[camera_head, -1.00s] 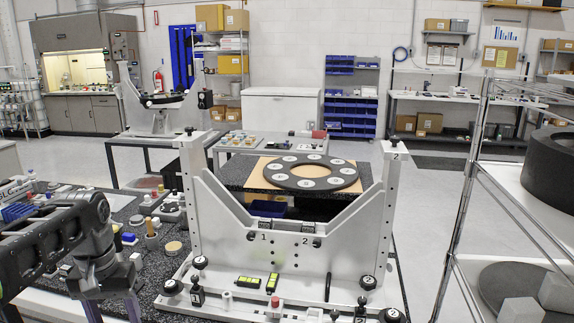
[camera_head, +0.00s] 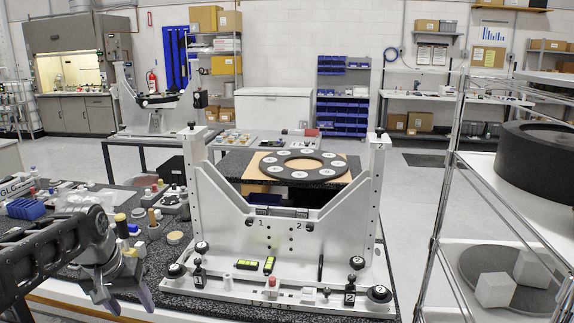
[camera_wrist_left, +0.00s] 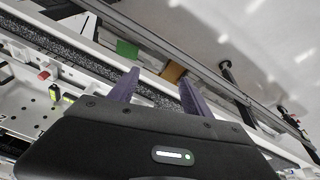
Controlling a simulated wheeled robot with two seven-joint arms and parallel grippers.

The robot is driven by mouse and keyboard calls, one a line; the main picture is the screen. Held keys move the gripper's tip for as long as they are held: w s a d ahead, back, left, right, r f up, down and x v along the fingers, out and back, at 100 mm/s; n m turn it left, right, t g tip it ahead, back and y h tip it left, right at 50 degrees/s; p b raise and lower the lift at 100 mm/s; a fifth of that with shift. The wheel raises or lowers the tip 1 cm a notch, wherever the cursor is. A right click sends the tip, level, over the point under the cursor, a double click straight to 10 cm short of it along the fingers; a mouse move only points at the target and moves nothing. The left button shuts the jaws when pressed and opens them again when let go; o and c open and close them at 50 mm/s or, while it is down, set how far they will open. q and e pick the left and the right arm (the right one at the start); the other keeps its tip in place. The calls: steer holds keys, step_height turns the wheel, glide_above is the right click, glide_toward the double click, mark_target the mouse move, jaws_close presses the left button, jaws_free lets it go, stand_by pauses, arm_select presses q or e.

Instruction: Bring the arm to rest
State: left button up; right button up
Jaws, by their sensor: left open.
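My left arm (camera_head: 45,248) comes in from the left of the head view. My left gripper (camera_head: 128,300) hangs at the lower left with its fingers apart and nothing between them. It is over the front edge of the dark speckled table, left of the white fixture (camera_head: 230,205). In the left wrist view its two purple fingers (camera_wrist_left: 158,88) are spread and empty. My right gripper is in neither view.
The fixture stands on a white base with black knobs (camera_head: 379,294) and yellow-green levels (camera_head: 247,265). Behind it lies a black ring with white discs (camera_head: 303,165). Bottles and small parts crowd the table at left. A wire rack (camera_head: 450,190) with a black drum (camera_head: 540,160) stands at right.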

arm_select(q)
steer(key=w+d+f+m+t+h, duration=0.1)
steer(key=w+d+f, duration=0.1)
steer(key=d+f, duration=0.75)
steer(key=w+d+f+t+h, duration=0.1)
steer(key=d+f, duration=0.6)
steer(key=f, duration=0.6)
steer(key=s+d+f+g, duration=0.1)
steer(key=s+d+f, duration=0.3)
steer(key=s, duration=0.5)
steer(key=s+d+f+g+h, duration=0.1)
steer(key=s+d+f, duration=0.3)
steer(key=s+f, duration=0.4)
steer(key=s+d+f+g+h, duration=0.1)
steer(key=s+d+f, duration=0.4)
steer(key=s, duration=0.5)
step_height(320, 180, down, 2)
steer(key=shift+s+f+g, duration=0.1)
steer(key=shift+s+g, duration=0.15)
steer(key=shift+g, duration=0.55)
